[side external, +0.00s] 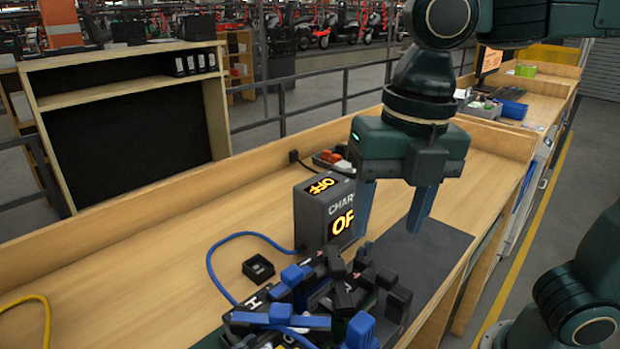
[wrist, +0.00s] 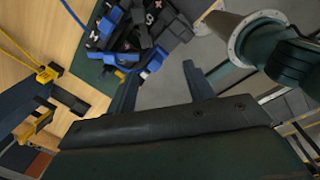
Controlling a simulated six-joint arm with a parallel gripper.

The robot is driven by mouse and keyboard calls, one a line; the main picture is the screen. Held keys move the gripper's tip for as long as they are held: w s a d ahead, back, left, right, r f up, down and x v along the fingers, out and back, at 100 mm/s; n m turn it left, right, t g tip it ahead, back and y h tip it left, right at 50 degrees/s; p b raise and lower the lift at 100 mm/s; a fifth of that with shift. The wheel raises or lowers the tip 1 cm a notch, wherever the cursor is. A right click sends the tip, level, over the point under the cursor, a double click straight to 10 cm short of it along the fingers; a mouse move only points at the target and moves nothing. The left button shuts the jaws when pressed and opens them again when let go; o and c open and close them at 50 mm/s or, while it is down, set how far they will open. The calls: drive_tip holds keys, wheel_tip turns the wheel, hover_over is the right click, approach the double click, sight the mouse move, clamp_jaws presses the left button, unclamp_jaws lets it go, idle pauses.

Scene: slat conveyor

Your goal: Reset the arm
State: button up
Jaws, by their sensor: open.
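My gripper (side external: 392,208) hangs above the wooden bench, with its two blue fingers pointing down and spread apart. Nothing shows between the fingers. In the wrist view the gripper (wrist: 160,92) also has its fingers apart and empty. Below and in front of it, a pile of black and blue parts (side external: 330,290) lies on the bench. The pile also shows at the top of the wrist view (wrist: 140,35). The gripper is clear of the pile.
A dark charger box (side external: 325,212) with a lit "OFF" sign stands left of my gripper. A blue cable (side external: 225,240) runs from it. A small black block (side external: 258,268) lies nearby. A grey mat (side external: 425,250) is bare at the right. The bench's left part is mostly free.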

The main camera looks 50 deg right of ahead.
drive_tip(key=s+d+f+m+t, duration=0.2)
drive_tip(key=d+m, duration=0.6)
drive_tip(key=m, duration=0.6)
drive_tip(key=s+d+f+m+t, duration=0.2)
drive_tip(key=d+m, duration=0.6)
drive_tip(key=m, duration=0.7)
drive_tip(key=shift+d+f+t+h, duration=0.2)
drive_tip(key=shift+f+t+h, duration=0.15)
drive_tip(key=shift+f, duration=0.2)
